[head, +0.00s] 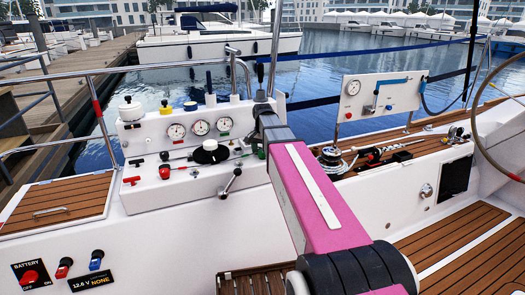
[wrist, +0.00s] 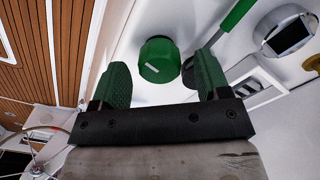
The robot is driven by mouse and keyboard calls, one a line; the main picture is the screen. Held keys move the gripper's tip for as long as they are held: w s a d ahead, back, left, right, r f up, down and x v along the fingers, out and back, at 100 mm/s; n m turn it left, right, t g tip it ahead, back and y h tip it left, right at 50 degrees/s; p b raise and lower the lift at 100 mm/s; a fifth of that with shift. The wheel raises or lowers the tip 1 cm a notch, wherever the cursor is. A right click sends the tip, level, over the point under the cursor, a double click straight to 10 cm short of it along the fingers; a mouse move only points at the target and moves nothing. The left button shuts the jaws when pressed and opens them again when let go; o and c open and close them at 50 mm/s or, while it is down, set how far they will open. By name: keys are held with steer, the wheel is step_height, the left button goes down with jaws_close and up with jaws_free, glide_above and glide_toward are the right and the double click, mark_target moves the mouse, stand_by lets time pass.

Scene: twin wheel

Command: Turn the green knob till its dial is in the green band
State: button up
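A green round knob (wrist: 159,60) with a pale pointer line on it sits on a white surface in the wrist view. My gripper (wrist: 160,64) is open, with one finger on each side of the knob. I cannot make out the knob in the head view, where my pink arm covers part of the console. Three round dials, left (head: 176,132), middle (head: 200,127) and right (head: 224,124), stand on the white console (head: 150,140). Their needles and bands are too small to read.
A green handle (wrist: 238,15) and a white round fitting with a dark window (wrist: 290,32) lie right of the knob. The console also bears a black round knob (head: 210,152), a red knob (head: 165,172) and a yellow one (head: 190,106). A white gauge panel (head: 380,97) stands at right.

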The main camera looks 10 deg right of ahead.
mark_target(262, 151)
step_height(262, 151, up, 11)
stand_by(0.8)
steer(key=shift+f, duration=0.15)
